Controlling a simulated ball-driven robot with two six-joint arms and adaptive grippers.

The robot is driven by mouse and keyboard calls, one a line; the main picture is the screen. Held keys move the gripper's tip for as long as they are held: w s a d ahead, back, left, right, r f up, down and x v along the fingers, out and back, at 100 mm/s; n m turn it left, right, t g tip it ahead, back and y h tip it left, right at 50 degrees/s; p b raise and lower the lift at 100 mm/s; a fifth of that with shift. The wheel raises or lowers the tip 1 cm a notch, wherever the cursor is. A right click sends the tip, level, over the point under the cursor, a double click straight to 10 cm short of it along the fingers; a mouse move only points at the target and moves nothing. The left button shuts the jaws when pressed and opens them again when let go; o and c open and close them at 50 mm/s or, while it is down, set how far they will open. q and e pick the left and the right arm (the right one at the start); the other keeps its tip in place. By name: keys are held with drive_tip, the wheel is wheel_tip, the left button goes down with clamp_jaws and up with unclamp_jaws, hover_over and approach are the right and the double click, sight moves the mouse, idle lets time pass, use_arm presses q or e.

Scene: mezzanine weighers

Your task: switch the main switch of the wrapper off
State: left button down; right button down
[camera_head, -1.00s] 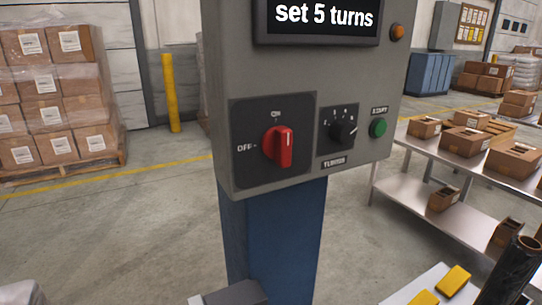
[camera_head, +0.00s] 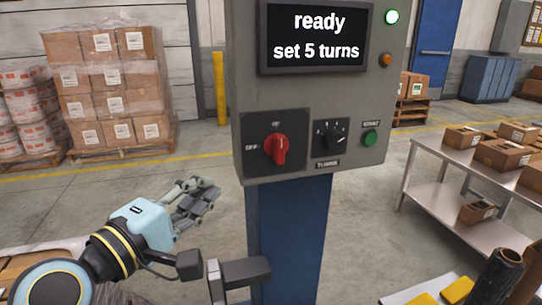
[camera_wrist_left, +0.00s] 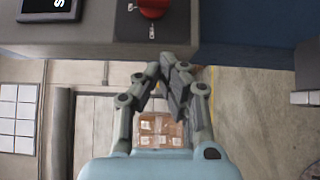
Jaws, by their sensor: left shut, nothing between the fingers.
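The red main switch (camera_head: 276,149) sits on a dark plate at the lower left of the grey wrapper control box (camera_head: 355,170). Its knob stands upright, towards the top mark, with OFF marked to its left. In the left wrist view the gripper (camera_wrist_left: 167,67) shows shut, with the red switch (camera_wrist_left: 153,8) at the top edge. My right gripper is not in view.
A turns dial (camera_head: 334,139) and a green start button (camera_head: 370,138) are right of the switch. A blue post (camera_head: 290,230) carries the box. A steel table (camera_head: 440,170) with cartons stands at the right. Wrapped cartons (camera_head: 110,85) stand behind at the left.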

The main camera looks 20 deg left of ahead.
use_arm(q)
drive_tip(key=p, duration=0.1)
approach(267, 153)
drive_tip(key=w+a, duration=0.2)
drive_tip(key=w, duration=0.1)
drive_tip(key=shift+w, duration=0.3)
drive_tip(key=shift+w+d, duration=1.15)
drive_tip(key=shift+d, duration=0.1)
drive_tip(key=shift+w+d, duration=0.2)
drive_tip(key=shift+d, duration=0.2)
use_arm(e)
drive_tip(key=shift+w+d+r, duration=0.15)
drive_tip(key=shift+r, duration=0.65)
use_arm(q)
drive_tip(key=shift+f, duration=0.1)
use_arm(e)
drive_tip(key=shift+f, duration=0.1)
